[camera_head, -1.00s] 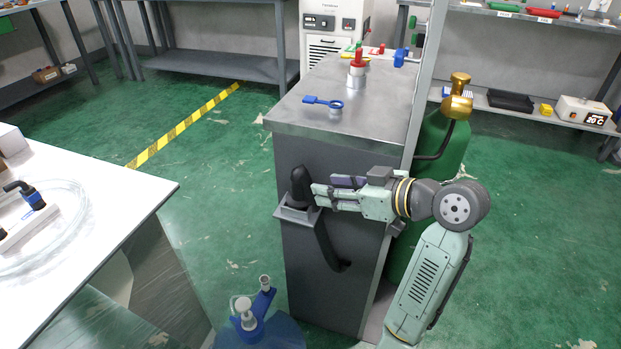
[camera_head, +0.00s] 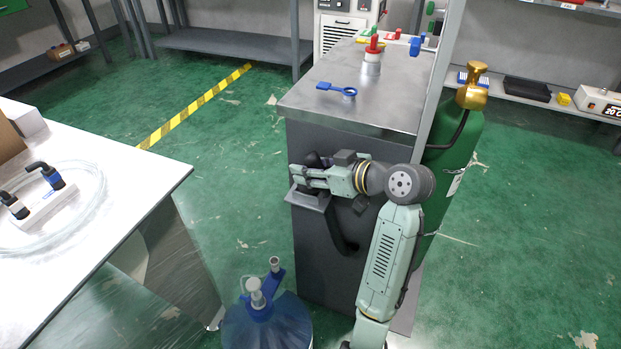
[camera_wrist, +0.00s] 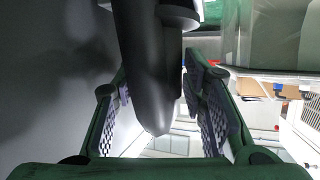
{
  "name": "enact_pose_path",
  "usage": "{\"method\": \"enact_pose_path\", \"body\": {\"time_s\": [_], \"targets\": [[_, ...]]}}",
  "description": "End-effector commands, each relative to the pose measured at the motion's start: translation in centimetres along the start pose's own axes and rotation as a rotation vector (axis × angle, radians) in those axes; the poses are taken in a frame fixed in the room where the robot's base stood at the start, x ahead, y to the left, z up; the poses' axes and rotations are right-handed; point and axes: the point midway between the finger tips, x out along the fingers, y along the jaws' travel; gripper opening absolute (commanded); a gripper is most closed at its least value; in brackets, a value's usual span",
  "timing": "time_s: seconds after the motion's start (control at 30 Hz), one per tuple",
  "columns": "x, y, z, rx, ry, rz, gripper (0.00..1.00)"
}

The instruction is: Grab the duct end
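The duct end (camera_wrist: 148,75) is a dark, rounded black piece that comes down from the top of the wrist view, between my gripper's two fingers. In the head view the duct end (camera_head: 313,159) shows only partly above a grey bracket (camera_head: 309,198) on the cabinet's side, with my gripper in front of it. The black duct (camera_head: 335,230) runs down from the bracket to the cabinet wall. My gripper (camera_head: 302,177) is open, its fingers on both sides of the duct end. I cannot tell whether either finger touches it.
A blue water bottle (camera_head: 266,325) stands on the floor in front. A white table (camera_head: 125,190) is at left.

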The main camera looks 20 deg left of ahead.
Motion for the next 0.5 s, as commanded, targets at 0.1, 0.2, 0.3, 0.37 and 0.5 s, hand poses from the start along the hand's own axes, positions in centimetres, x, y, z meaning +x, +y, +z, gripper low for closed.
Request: {"method": "enact_pose_path", "body": {"time_s": [0.1, 0.2, 0.3, 0.37, 0.5], "targets": [[0.07, 0.01, 0.03, 0.000, 0.000, 0.001, 0.39], [0.05, 0.01, 0.02, -0.001, 0.000, 0.001, 0.38], [0.04, 0.02, 0.01, -0.001, 0.000, 0.001, 0.31], [0.03, 0.02, 0.00, -0.001, 0.000, 0.001, 0.27], [0.02, 0.02, -0.01, -0.001, 0.001, 0.001, 0.18]]}}
